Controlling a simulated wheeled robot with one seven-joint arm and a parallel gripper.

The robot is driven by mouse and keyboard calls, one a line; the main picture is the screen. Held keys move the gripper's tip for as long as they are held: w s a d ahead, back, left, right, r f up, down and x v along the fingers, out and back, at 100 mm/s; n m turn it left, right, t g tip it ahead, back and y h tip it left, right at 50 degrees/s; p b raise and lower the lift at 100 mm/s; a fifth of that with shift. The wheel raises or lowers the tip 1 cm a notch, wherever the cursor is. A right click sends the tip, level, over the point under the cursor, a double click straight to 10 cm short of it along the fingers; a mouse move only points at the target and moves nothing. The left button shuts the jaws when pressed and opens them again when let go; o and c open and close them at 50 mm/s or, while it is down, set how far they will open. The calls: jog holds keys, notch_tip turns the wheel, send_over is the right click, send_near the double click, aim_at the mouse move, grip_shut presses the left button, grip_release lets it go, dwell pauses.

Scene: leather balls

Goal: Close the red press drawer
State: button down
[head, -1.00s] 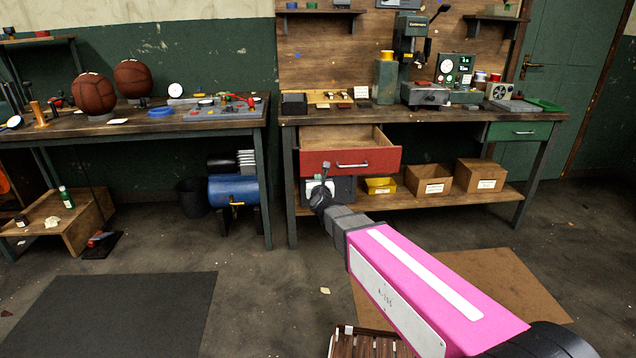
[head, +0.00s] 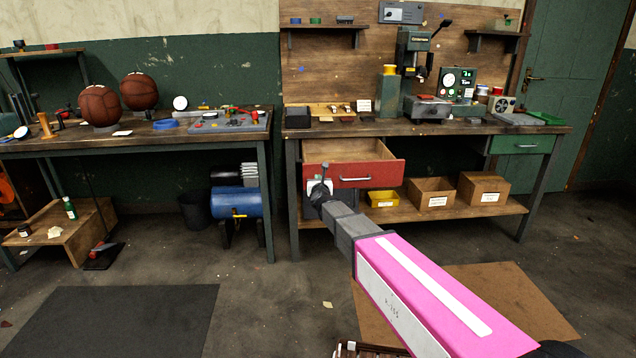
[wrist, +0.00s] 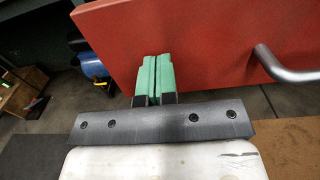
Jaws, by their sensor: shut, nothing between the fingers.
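The red press drawer (head: 353,174) is pulled out from under the right workbench, with its wooden inside showing from above. Its silver bar handle (head: 356,179) is on the front, and it also shows at the right of the wrist view (wrist: 285,68). My gripper (head: 322,178) is in front of the left part of the drawer front. In the wrist view, the green fingertips of my gripper (wrist: 154,68) are together and empty, pointing at the red drawer front (wrist: 190,45) left of the handle. I cannot tell whether they touch it.
The workbench top (head: 340,128) carries a press (head: 412,70) and instruments. Below are a yellow bin (head: 382,198) and cardboard boxes (head: 431,193) on a shelf. A green drawer (head: 520,145) is at the right. A blue tank (head: 237,203) stands left; the floor in front is mostly clear.

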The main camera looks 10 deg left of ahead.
aim_at(311, 157)
jog(key=x, duration=3.2)
jog(key=shift+f, duration=0.2)
jog(key=shift+w+a+r, duration=0.1)
jog(key=shift+w+a, duration=0.05)
jog(key=shift+w, duration=0.2)
jog(key=shift+w, duration=0.2)
jog(key=shift+s, duration=0.15)
